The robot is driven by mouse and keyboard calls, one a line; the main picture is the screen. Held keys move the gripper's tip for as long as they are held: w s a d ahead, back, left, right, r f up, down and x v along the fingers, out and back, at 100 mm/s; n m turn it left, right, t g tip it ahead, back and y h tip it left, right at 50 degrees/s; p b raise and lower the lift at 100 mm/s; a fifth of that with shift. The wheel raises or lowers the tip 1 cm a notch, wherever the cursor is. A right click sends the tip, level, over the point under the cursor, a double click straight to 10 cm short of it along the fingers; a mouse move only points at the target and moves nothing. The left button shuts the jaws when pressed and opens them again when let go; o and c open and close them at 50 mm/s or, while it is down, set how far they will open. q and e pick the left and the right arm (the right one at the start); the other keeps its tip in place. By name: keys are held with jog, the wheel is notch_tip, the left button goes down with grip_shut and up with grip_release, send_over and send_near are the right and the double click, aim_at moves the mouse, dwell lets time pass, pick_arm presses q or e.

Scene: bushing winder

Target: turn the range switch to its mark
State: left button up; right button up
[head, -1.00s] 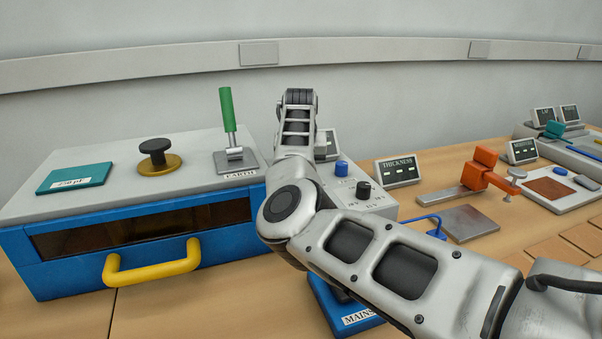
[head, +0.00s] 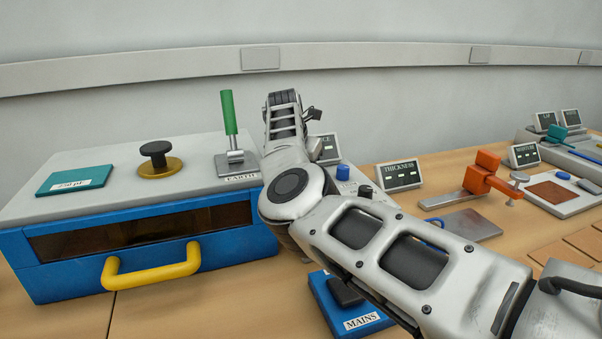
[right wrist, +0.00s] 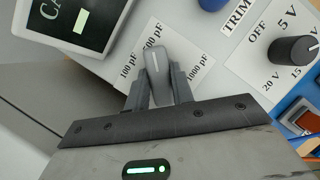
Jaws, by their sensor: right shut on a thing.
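The range switch (right wrist: 154,62) is a grey pointer knob on a white panel in the right wrist view. Labels for 100 pF, 500 pF and 1000 pF are printed around it, and its end with the pale line lies close to the 500 pF label. My right gripper (right wrist: 159,90) is shut on the range switch, one dark finger on each side. In the head view my right arm hides the switch and the fingers. My left gripper is not in view.
A blue trim knob (head: 343,172) and a black voltage knob (right wrist: 292,50) sit beside the switch. A meter display (right wrist: 78,22) stands close to the gripper. A green-handled earth lever (head: 229,115) stands left of my arm, and a blue mains switch (head: 352,318) lies below it.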

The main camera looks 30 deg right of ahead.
jog(key=o, duration=1)
jog(key=b+v, duration=0.2)
jog(key=v, duration=1.4)
jog(key=shift+s, duration=0.1)
